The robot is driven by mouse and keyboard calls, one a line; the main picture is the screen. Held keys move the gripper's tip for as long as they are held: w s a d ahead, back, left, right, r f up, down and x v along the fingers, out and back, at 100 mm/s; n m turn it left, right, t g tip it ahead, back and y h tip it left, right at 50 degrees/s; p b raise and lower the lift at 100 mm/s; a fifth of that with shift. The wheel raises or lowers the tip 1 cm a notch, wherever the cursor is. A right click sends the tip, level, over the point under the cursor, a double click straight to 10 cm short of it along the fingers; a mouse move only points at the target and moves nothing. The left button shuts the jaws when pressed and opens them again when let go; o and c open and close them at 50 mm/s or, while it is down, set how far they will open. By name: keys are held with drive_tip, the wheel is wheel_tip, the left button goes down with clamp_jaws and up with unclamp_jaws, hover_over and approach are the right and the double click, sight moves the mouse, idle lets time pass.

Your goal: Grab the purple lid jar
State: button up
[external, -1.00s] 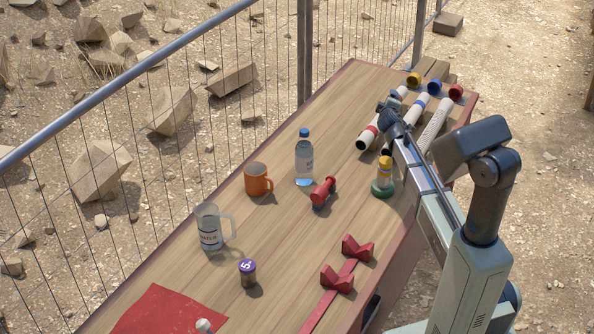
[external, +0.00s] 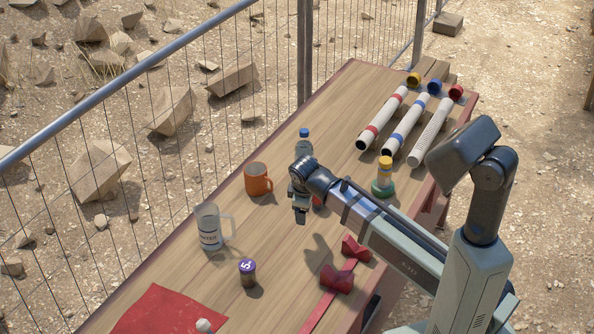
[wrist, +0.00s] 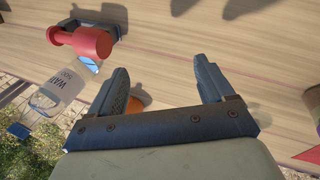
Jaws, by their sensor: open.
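The small dark jar with a purple lid (external: 248,266) stands upright on the wooden table in the external view. A white mark shows on its lid.
An orange mug (external: 257,180), a clear mug (external: 209,228) and a water bottle (external: 304,142) stand nearby. A red dumbbell-shaped piece (wrist: 85,43) lies near the gripper. Red notched supports (external: 337,279) are at the right. A red cloth (external: 160,310) lies in front.

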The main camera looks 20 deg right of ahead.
drive_tip(key=s+a+r+g+y, duration=0.1)
drive_tip(key=s+a, duration=0.2)
drive_tip(key=a, duration=0.3)
drive_tip(key=s+a+r+g, duration=0.1)
drive_tip(key=s+a+r, duration=0.15)
drive_tip(key=a, duration=0.35)
drive_tip(key=r+g, duration=0.2)
hover_over(247, 264)
drive_tip(key=shift+w+d+f, duration=0.1)
drive_tip(key=shift+w+f, duration=0.05)
drive_tip(key=shift+w, duration=0.05)
drive_tip(key=shift+s+f, duration=0.1)
drive_tip(key=shift+s, duration=0.1)
drive_tip(key=shift+f, duration=0.35)
wheel_tip(247, 264, down, 8)
drive_tip(key=shift+r, duration=0.2)
drive_tip(key=shift+s+f, duration=0.2)
drive_tip(key=shift+f, duration=2.4)
drive_tip(key=c, duration=1.2)
